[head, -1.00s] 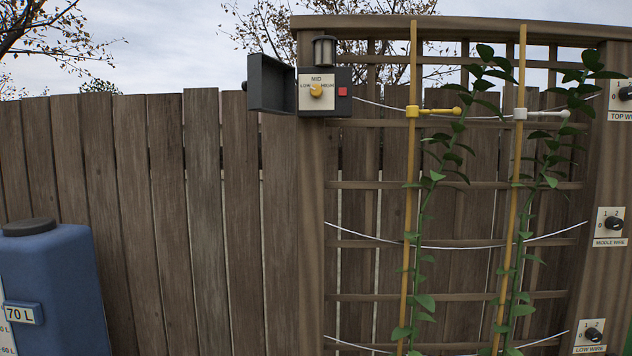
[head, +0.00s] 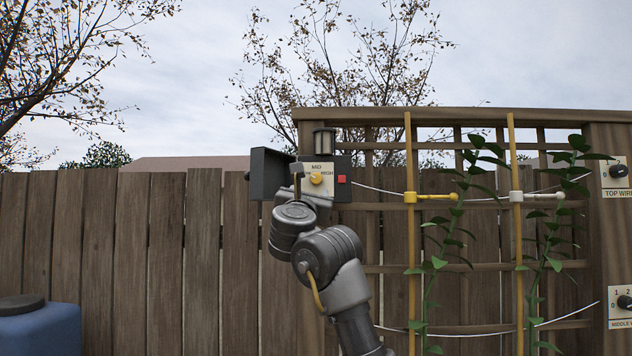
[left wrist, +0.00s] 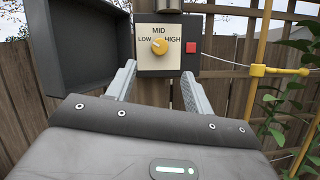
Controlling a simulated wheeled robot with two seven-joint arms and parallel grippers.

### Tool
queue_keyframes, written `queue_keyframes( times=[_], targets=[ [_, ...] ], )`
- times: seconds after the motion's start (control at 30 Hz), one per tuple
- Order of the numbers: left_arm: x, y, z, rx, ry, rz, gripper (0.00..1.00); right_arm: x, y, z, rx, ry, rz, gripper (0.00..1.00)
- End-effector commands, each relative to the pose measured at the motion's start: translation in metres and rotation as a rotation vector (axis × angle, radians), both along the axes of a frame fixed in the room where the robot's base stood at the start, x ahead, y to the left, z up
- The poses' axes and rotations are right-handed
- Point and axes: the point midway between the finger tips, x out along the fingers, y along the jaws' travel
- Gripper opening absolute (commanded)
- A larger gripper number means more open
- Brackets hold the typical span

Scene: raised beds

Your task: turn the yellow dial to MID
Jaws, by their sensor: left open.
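The yellow dial (head: 316,178) sits on a pale plate marked LOW, MID and HIGH, on a dark box fixed to a wooden post. In the left wrist view the dial (left wrist: 159,46) shows clearly, with a pale mark that seems to point up and left, on the LOW side of MID. My left gripper (head: 300,177) is raised in front of the box's lower left part and hides some of the plate. In the left wrist view its fingers (left wrist: 158,70) are spread and empty, just short of and below the dial. My right gripper is not in view.
The box's open dark cover (head: 272,173) stands out just left of the plate. A red button (head: 341,180) is close on the right. A trellis with a yellow clip (head: 410,197) and climbing plants stands further right. A blue tank (head: 40,330) is low left.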

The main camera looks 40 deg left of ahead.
Motion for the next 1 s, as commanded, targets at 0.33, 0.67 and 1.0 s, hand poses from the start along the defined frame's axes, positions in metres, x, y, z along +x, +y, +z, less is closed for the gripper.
queue_keyframes(
  times=[0.33, 0.67, 1.0],
  targets=[
    [0.036, 0.023, 0.021, 0.005, 0.01, 0.005, 0.52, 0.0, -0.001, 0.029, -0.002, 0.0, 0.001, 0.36],
    [0.077, 0.048, 0.039, 0.006, 0.007, 0.004, 0.52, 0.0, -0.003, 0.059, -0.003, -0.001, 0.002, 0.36],
    [0.086, 0.054, 0.039, 0.005, 0.005, 0.004, 0.52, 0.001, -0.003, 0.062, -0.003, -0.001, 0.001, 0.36]
  ],
)
